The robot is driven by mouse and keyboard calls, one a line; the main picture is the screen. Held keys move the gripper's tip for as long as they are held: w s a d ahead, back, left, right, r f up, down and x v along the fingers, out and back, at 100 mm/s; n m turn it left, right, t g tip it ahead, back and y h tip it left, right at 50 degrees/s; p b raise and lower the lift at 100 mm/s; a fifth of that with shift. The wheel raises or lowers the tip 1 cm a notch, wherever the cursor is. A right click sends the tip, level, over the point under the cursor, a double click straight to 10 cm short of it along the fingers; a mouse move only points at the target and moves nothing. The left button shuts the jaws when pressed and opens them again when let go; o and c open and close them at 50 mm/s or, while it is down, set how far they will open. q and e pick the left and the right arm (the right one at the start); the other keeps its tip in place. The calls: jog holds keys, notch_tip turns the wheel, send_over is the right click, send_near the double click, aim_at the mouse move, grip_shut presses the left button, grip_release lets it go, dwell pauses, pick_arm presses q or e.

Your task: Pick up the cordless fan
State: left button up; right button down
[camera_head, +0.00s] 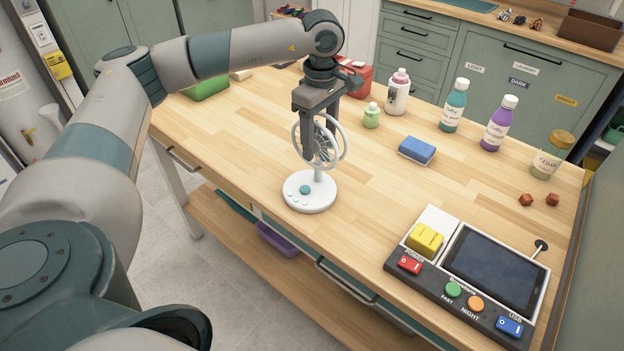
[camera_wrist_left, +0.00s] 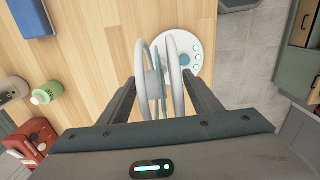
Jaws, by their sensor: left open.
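The cordless fan (camera_head: 310,192) stands upright on the wooden table near its front edge. It has a round white base with teal buttons, a short stem and a white ring cage. My left gripper (camera_head: 318,150) comes down from above with its fingers around the fan's head. In the left wrist view the fan (camera_wrist_left: 184,57) shows its cage between the two open fingers of the gripper (camera_wrist_left: 160,100), with a gap to each side. The base lies beyond the fingertips. The right gripper is not in view.
A blue sponge-like block (camera_head: 417,150), a small green bottle (camera_head: 371,116) and several taller bottles stand behind and right of the fan. A control panel with a dark screen (camera_head: 494,268) sits at the front right. The table (camera_head: 345,225) is clear just right of the fan.

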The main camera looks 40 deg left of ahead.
pick_arm(q)
jog(key=shift+c, duration=1.3)
grip_shut()
jog(key=shift+w, duration=0.1)
jog(key=shift+r, duration=0.1)
